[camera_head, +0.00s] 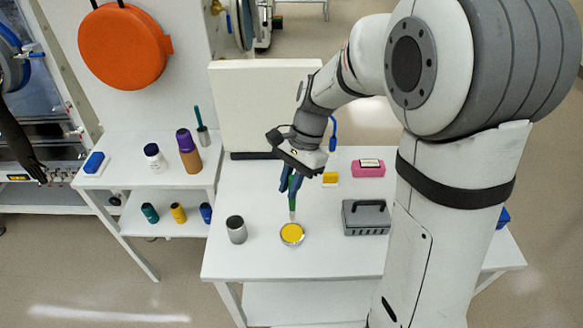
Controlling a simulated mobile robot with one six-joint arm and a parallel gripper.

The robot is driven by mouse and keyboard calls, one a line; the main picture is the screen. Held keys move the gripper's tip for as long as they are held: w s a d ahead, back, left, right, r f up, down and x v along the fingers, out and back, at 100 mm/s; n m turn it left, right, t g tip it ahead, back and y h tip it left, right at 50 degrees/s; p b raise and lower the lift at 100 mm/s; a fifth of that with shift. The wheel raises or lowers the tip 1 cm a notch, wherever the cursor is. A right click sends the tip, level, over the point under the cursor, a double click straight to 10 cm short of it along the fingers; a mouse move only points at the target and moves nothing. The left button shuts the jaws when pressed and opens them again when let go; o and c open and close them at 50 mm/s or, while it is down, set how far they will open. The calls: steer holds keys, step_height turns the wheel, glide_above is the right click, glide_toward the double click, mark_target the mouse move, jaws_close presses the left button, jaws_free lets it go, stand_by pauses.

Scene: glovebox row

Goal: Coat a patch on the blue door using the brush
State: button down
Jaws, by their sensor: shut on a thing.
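My gripper (291,184) is shut on the green brush (293,200) above the white table. The brush points down, its tip at the shallow round dish of yellow paint (291,234). I cannot tell whether the bristles touch the paint. I see no blue door that I can make out. A plain white upright panel (262,95) stands at the back of the table, behind my gripper.
A grey can (236,229) stands left of the dish, and a grey toolbox (367,217) to its right. A pink box (368,168) and a yellow block (330,179) lie behind. A side shelf (130,176) holds bottles. An orange round cover (122,47) hangs at the back.

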mark_target(290, 205)
steer(key=shift+f+b, duration=2.45)
steer(key=shift+f, duration=0.5)
steer(key=shift+s+f, duration=0.1)
steer(key=shift+f, duration=0.5)
step_height(290, 205, up, 7)
steer(key=p, duration=0.5)
steer(key=shift+r+p, duration=0.15)
steer(key=shift+p, duration=0.2)
stand_by(0.5)
